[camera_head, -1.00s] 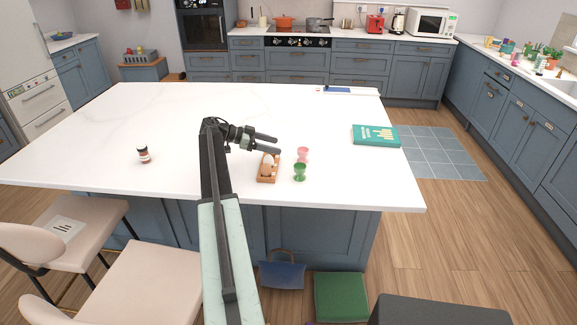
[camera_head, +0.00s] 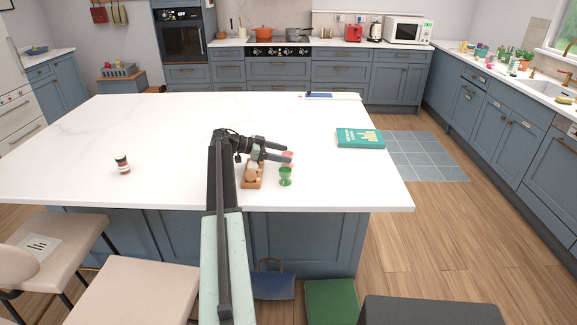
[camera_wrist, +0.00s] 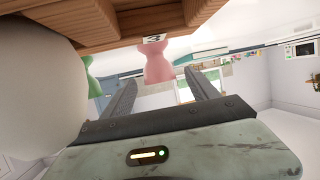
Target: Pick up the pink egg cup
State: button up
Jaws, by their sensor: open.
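The pink egg cup (camera_head: 288,155) stands on the white island top, partly hidden by my fingers in the head view. In the wrist view the pink egg cup (camera_wrist: 158,64) shows upside down, between and beyond my fingers. My gripper (camera_head: 289,153) is open, with its fingers apart at the cup; it also shows in the wrist view (camera_wrist: 163,86). I cannot tell whether either finger touches the cup.
A green egg cup (camera_head: 285,177) stands just in front of the pink one. A wooden tray (camera_head: 250,184) with eggs is to the left, close under my gripper. A teal book (camera_head: 360,139) lies to the right, a small jar (camera_head: 122,165) far left.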

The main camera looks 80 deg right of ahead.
grip_shut()
notch_tip(320, 180, up, 10)
jog(key=p, duration=1)
